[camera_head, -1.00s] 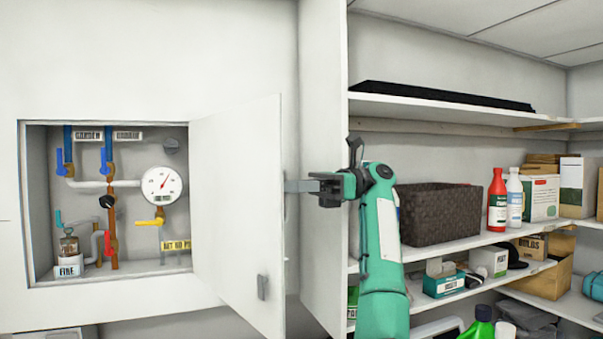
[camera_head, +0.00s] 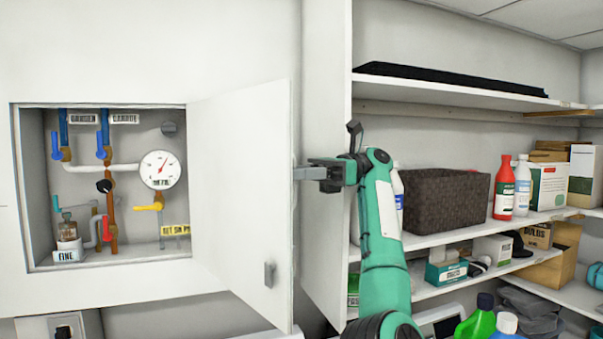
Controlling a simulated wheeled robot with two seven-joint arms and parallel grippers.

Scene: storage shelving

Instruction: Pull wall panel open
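The white wall panel door (camera_head: 240,190) stands swung open on the right side of the wall recess (camera_head: 22,190). A small grey latch (camera_head: 269,274) sits low on the face turned to me.
The recess holds pipes, valves and a round gauge (camera_head: 159,170). Right of the arm is shelving with a dark woven basket (camera_head: 445,205), a red bottle (camera_head: 504,188) and boxes. The shelf's white side wall (camera_head: 325,120) stands close behind the gripper.

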